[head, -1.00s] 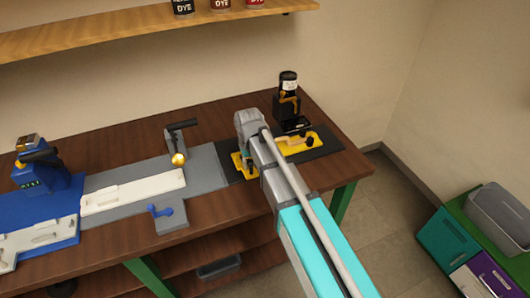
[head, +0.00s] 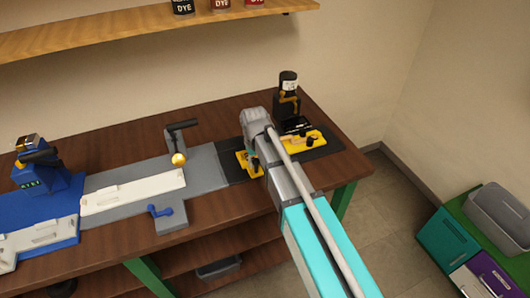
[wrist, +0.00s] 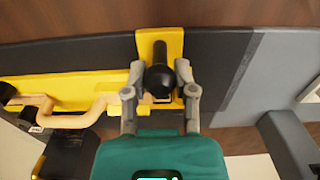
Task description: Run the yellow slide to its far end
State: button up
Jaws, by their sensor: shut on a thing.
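The yellow slide (head: 244,170) lies on a dark track (head: 230,170) at the right part of the bench. It also shows in the wrist view (wrist: 155,42) as a yellow plate with a strip running left. A black knob (wrist: 160,78) stands on the plate. My gripper (wrist: 161,72) is shut on this knob, one finger on each side. In the head view my gripper (head: 252,160) is over the left part of the yellow slide, and my arm hides some of it. Dark track shows to the left of the slide in the head view.
A black device with a bottle (head: 287,95) stands behind the track. A blue fixture (head: 42,182) is at far left. The bench (head: 110,155) is bare behind them.

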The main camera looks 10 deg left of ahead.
jog(key=shift+w+d, duration=0.1)
dwell(0.3)
jog(key=shift+w+d, duration=0.4)
jog(key=shift+d, duration=0.25)
jog(key=shift+w+d, duration=0.45)
jog(key=shift+d, duration=0.25)
jog(key=shift+w+d, duration=0.1)
dwell(0.3)
jog(key=shift+w+d, duration=0.35)
jog(key=shift+d, duration=0.35)
jog(key=shift+w+d, duration=0.45)
jog(key=shift+d, duration=0.15)
jog(key=shift+o, duration=0.7)
jog(key=shift+d, duration=0.1)
